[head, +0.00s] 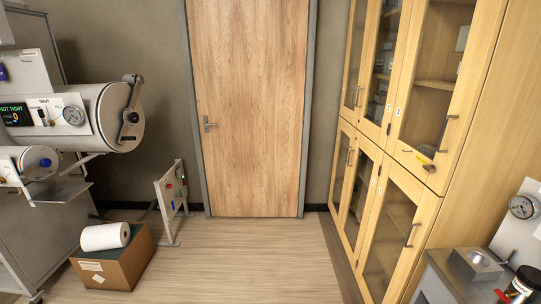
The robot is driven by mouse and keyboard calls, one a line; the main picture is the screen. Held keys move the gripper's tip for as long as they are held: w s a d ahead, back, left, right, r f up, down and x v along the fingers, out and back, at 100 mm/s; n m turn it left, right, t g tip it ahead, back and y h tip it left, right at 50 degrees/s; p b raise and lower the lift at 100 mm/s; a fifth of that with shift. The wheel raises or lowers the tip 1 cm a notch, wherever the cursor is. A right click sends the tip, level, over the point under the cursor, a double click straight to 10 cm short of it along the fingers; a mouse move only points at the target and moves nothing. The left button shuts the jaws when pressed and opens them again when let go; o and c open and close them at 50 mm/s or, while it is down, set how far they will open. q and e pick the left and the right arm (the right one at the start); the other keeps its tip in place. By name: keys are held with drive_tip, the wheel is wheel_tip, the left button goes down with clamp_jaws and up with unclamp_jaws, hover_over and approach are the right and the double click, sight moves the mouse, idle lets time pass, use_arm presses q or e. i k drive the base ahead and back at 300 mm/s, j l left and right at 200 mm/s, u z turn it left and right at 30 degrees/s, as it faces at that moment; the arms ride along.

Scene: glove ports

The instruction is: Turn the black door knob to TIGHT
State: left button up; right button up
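A large grey cylindrical chamber (98,112) stands at the left in the head view. Neither of my grippers is in view.
A smaller cylinder with a blue knob (45,162) sits below. A cardboard box (115,262) with a white roll (105,237) and a low panel stand (173,190) are on the floor. Wooden cabinets (420,180) line the right. The middle floor (245,260) is clear.

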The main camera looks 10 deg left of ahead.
sight(134, 117)
drive_tip(key=i, duration=0.8)
drive_tip(key=i+l+u, duration=0.1)
drive_tip(key=i+u, duration=0.25)
drive_tip(key=i+l+u, duration=0.25)
drive_tip(key=i+u, duration=0.15)
drive_tip(key=i, duration=0.2)
drive_tip(key=i+l+u, duration=0.35)
drive_tip(key=i, duration=0.05)
